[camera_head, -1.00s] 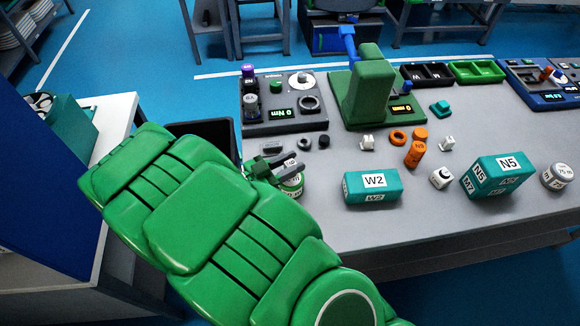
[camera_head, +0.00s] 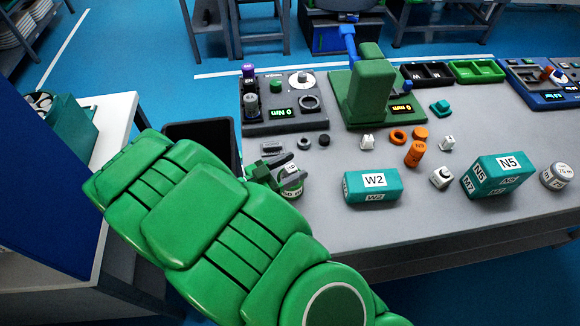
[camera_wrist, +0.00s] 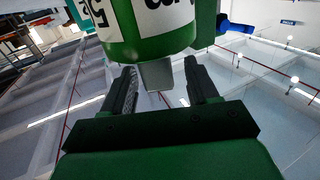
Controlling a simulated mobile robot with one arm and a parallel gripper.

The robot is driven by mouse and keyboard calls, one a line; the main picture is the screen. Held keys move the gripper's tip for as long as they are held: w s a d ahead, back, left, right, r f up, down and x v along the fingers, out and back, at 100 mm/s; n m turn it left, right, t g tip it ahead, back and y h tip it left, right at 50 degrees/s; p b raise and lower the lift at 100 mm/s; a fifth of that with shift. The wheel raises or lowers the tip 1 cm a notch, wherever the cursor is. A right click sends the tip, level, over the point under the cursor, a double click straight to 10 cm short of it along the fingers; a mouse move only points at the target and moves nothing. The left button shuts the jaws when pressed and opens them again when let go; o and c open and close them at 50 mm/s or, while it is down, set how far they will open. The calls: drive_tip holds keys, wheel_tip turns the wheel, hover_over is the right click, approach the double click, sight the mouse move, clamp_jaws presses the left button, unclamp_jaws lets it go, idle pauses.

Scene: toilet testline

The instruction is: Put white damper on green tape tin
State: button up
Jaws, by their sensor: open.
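The green tape tin (camera_head: 291,192) with a white label stands near the table's front left. It fills the top of the wrist view (camera_wrist: 150,42), where it looks upside down. A pale grey-white block, which looks like the white damper (camera_wrist: 157,76), meets the tin's top face there, between my finger tips. My gripper (camera_head: 278,170) is open beside the tin's upper part, with a finger to each side of the block (camera_wrist: 160,80). Gaps show between block and fingers. In the head view I cannot make the block out clearly.
A teal W2 box (camera_head: 371,186) stands right of the tin. A grey test panel (camera_head: 284,119) is behind. A black bin (camera_head: 205,129) stands left.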

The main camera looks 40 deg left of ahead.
drive_tip(key=shift+r, duration=0.15)
drive_tip(key=shift+s+a, duration=0.3)
drive_tip(key=shift+s, duration=0.35)
drive_tip(key=shift+v, duration=0.9)
wheel_tip(320, 180, up, 4)
drive_tip(key=shift+w+f, duration=0.1)
drive_tip(key=shift+r, duration=1.6)
